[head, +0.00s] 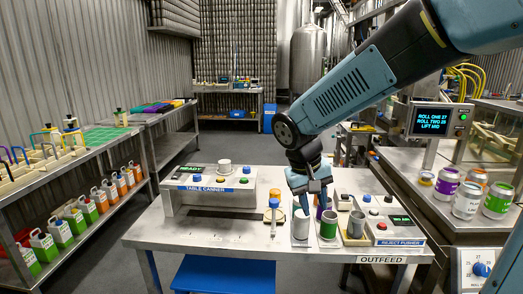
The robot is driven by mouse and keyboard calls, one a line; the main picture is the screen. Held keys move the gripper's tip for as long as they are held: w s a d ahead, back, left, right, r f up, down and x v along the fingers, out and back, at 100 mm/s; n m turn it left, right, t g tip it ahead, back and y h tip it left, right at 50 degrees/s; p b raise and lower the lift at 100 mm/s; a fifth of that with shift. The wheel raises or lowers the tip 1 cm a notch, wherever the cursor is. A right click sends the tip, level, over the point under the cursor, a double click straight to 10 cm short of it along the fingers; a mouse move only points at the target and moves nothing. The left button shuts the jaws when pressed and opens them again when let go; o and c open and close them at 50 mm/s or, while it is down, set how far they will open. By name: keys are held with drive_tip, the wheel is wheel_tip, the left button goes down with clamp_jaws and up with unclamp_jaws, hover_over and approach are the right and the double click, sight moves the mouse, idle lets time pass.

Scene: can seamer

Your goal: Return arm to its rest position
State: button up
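My arm reaches in from the upper right in the head view and bends down over the outfeed table (208,238). My gripper (313,204) points down among the cans at the table's right half. A white can (300,228) and a green-labelled can (328,230) stand upright just in front of it. A purple can (319,212) shows partly behind them, close to the fingers. The fingers are small and partly hidden, so I cannot tell whether they are open or touch a can.
The table canner (212,188) stands at the table's left, the reject pusher (397,232) at its right. A grey can (356,224) and an orange-topped item (273,215) flank the cans. Several cans (467,200) stand on the right bench. The table's front left is clear.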

drive_tip(key=s+d+r+m+t+y, duration=0.1)
drive_tip(key=s+d+r+t, duration=0.1)
drive_tip(key=s+d+r, duration=0.2)
drive_tip(key=s+d+r+m+t+y, duration=0.1)
drive_tip(key=s+d+r+t, duration=0.1)
drive_tip(key=s+d+r, duration=0.2)
drive_tip(key=shift+s+d+y, duration=0.4)
drive_tip(key=shift+s+d, duration=1.15)
drive_tip(key=shift+s, duration=0.9)
